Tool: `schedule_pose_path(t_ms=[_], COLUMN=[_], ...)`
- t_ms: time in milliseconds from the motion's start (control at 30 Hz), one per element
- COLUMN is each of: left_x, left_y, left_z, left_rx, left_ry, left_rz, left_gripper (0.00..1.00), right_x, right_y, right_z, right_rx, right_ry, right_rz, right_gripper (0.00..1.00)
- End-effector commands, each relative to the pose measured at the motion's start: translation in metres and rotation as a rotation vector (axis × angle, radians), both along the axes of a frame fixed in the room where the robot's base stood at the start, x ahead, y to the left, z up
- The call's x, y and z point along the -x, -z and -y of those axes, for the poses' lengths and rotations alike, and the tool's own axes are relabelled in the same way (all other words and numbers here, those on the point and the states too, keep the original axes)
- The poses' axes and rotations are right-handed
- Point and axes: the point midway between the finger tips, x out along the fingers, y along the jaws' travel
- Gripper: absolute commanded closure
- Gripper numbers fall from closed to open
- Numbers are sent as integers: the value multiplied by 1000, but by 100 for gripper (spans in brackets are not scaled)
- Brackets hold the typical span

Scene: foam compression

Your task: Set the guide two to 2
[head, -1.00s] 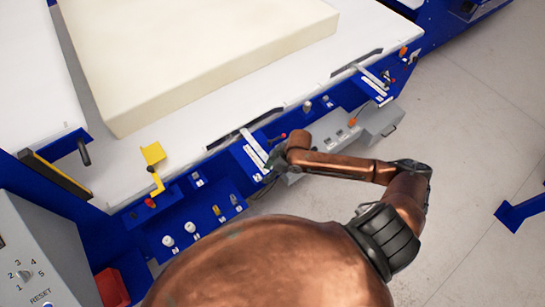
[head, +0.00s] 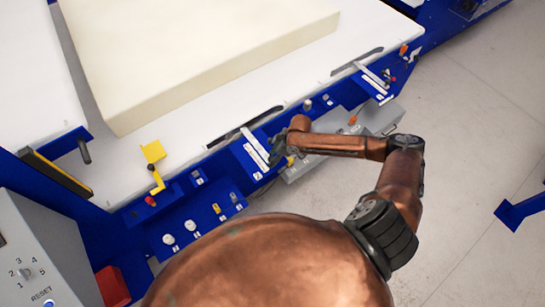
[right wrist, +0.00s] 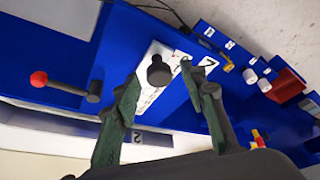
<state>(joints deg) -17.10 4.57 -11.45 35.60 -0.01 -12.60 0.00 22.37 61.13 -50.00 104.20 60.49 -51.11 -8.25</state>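The nearer guide has a white scale strip (head: 255,148) on the blue front of the table. My right gripper (head: 277,150) is beside this strip in the head view. In the right wrist view its fingers (right wrist: 158,76) are apart, with the knob showing between their tips; I cannot tell whether they touch it. The marks on the scale are too small to read. My left gripper is not in view.
A second guide strip (head: 371,78) lies farther along the table edge. A red-tipped lever (right wrist: 62,85) is beside the knob. A yellow handle (head: 154,165), white knobs (head: 168,239) and a cream foam block (head: 200,55) are to the left.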

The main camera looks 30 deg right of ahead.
Motion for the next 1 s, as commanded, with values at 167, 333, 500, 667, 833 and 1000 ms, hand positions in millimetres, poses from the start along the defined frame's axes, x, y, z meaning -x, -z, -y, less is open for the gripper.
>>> schedule_pose_path(t_ms=[167,333,500,667,833,1000], left_x=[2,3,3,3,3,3], left_y=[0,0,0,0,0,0], left_z=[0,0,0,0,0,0], left_rx=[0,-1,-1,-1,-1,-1], left_ry=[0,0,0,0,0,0], left_rz=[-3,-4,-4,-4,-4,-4], left_gripper=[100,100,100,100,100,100], right_x=[-1,-1,-1,-1,-1,-1], right_y=[2,1,1,1,1,1], right_z=[-1,-1,-1,-1,-1,-1], right_rx=[-1,0,0,-1,-1,-1], right_ry=[-1,-1,-1,-1,-1,-1], right_rz=[1,2,2,1,1,1], right_gripper=[61,65,77,88,100,100])
